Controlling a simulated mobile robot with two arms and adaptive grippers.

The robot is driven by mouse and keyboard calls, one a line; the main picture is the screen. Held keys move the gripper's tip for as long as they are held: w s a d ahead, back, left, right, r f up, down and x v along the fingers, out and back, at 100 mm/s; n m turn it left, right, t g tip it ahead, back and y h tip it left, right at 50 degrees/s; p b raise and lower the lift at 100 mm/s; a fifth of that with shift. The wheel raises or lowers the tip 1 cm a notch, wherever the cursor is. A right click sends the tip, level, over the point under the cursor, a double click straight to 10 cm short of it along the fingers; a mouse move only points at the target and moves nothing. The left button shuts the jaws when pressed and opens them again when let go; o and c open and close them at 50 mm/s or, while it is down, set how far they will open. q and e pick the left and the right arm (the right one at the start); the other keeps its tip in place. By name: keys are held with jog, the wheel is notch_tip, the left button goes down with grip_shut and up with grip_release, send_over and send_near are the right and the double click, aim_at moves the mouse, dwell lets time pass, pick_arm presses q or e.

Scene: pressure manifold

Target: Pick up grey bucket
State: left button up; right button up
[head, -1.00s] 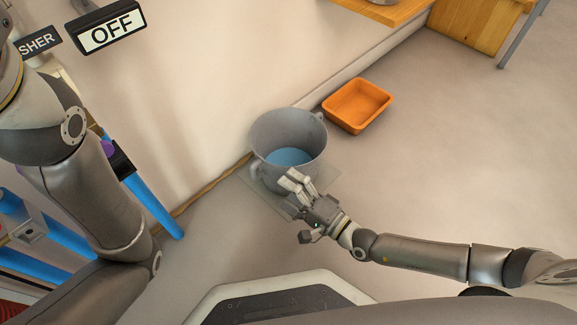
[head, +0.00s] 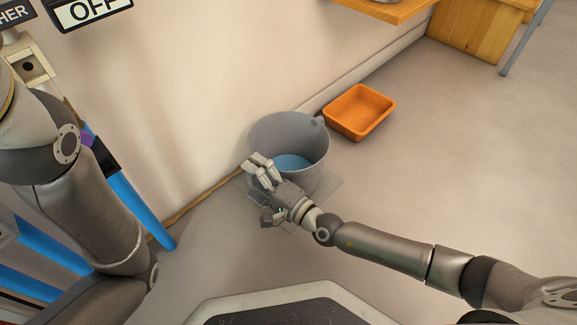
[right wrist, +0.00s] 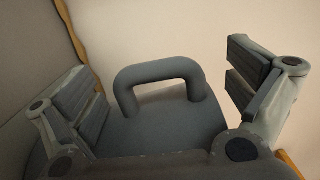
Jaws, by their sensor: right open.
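The grey bucket (head: 305,135) stands upright on the floor by the wall, with blue liquid inside. One side lug shows at its right rim; the near left side is partly hidden by my right gripper (head: 260,170). In the right wrist view, the bucket's grey loop handle (right wrist: 160,75) sits between the two spread fingers of my right gripper (right wrist: 165,90), and neither finger appears to touch it. My left arm comes in along the left edge of the head view, but its gripper is out of frame.
An orange tray (head: 359,111) lies on the floor right of the bucket. Blue pipes (head: 140,210) run along the wall at left, near my left arm. A wooden table (head: 390,10) is at the top. The floor on the right is clear.

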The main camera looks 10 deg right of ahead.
jog(key=shift+w+a, duration=0.2)
jog(key=shift+w, duration=0.1)
jog(key=shift+c, duration=0.4)
jog(key=c, duration=1.7)
jog(key=shift+r, duration=0.15)
jog(key=shift+c, duration=0.7)
jog(key=shift+r, duration=0.15)
